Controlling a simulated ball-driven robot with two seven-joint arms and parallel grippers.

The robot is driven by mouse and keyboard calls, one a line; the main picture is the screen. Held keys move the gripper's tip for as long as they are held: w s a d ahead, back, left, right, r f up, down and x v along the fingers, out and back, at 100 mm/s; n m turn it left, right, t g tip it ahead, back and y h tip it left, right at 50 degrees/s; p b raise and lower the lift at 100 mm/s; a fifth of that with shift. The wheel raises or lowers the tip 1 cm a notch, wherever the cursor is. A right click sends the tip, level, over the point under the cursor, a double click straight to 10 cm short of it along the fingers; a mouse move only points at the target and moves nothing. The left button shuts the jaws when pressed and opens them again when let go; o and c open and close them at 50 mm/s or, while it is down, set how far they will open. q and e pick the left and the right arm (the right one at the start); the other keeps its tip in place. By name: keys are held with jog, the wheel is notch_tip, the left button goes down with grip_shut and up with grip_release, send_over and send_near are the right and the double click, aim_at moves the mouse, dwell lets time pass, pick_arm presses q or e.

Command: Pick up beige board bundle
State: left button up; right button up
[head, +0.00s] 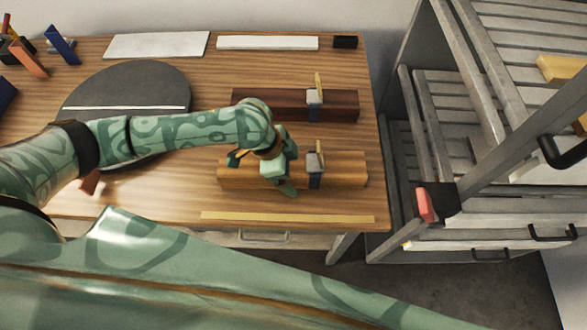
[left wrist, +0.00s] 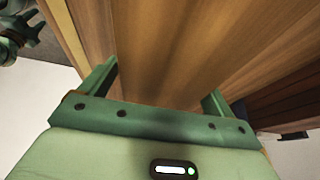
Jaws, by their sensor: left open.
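The beige board bundle (head: 340,169) is the lighter, orange-tan stack of wood near the front right of the bench, with a grey clamp-like piece standing at its right part. My left gripper (head: 262,176) is over the bundle's left half and hides part of it. In the left wrist view the gripper (left wrist: 164,82) is open, with its two fingers wide apart. Light brown wood fills the gap between and beyond them; I cannot tell there which part is bundle and which is bench. No contact can be made out.
A dark brown bundle (head: 270,102) with a similar clamp lies behind. A round dark disc (head: 150,90) is at the left. A flat yellowish strip (head: 290,217) lies along the bench's (head: 205,60) front edge. A grey slatted rack (head: 470,130) stands at the right.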

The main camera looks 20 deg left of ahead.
aim_at(293, 165)
pick_arm(q)
jog(key=shift+r, duration=0.1)
jog(key=c, duration=1.8)
jog(key=shift+r, duration=0.1)
jog(key=shift+r+p, duration=0.3)
jog(key=shift+r, duration=0.15)
jog(key=r+p, duration=0.1)
jog(key=r, duration=0.2)
jog(key=shift+s+r+p, duration=0.1)
jog(key=shift+s+p, duration=0.1)
jog(key=shift+p, duration=0.2)
jog(key=s+r+p, duration=0.1)
jog(key=s+r, duration=0.2)
jog(key=s, duration=0.1)
jog(key=s+a+r+p, duration=0.1)
jog(key=s+r+p, duration=0.1)
jog(key=s+r, duration=0.1)
jog(key=s+a+r+p, duration=0.1)
jog(key=s+r+p, duration=0.1)
jog(key=s, duration=0.4)
jog(key=shift+s+a+r, duration=0.1)
jog(key=shift+r, duration=0.35)
